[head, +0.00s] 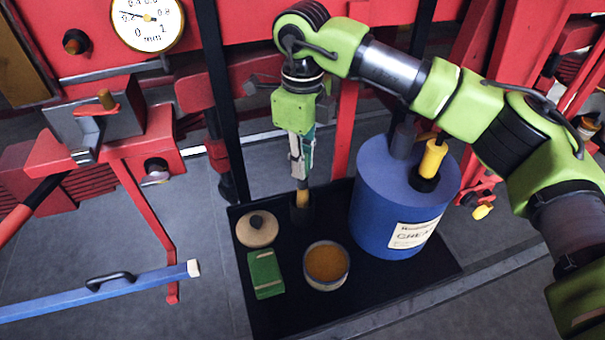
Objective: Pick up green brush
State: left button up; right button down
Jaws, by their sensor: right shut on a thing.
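The green brush (302,197) hangs bristles down below my right gripper (300,168). My right gripper is shut on the brush, pointing down; the fingers hide most of the handle. My left gripper is not in view.
The black tray (375,291) also holds a round beige lid (257,229), a green block with pale strips (265,275), an open tin of brown stuff (326,264) and a large blue can (385,205). A dark upright post (222,95) stands left of the gripper. Red machinery surrounds it.

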notch_tip(320, 180, up, 25)
jog(key=shift+f, duration=0.3)
dwell(0.8)
